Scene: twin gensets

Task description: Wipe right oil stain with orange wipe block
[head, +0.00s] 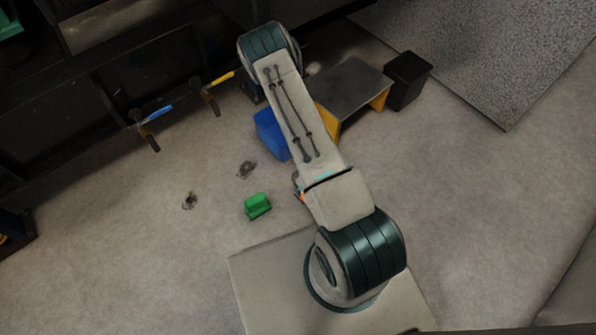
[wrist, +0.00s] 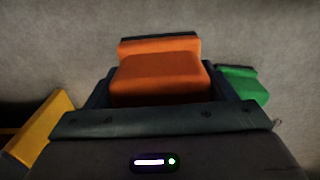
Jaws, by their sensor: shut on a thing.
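My gripper (wrist: 160,85) is shut on the orange wipe block (wrist: 160,72), which sits between the fingers in the wrist view. In the head view my arm hides most of the gripper, and only a sliver of orange (head: 301,196) shows at the arm's left edge. Two dark oil stains lie on the floor in the head view. The right stain (head: 247,169) is up and left of the green block (head: 257,206). The left stain (head: 190,200) is farther left. Neither stain shows in the wrist view.
The green block also shows in the wrist view (wrist: 242,84), right of my gripper. A blue box (head: 270,134), a yellow-sided step (head: 352,84) and a black bin (head: 407,80) stand beyond my arm. Blue-handled (head: 156,114) and yellow-handled (head: 219,80) levers stick out from the dark machine.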

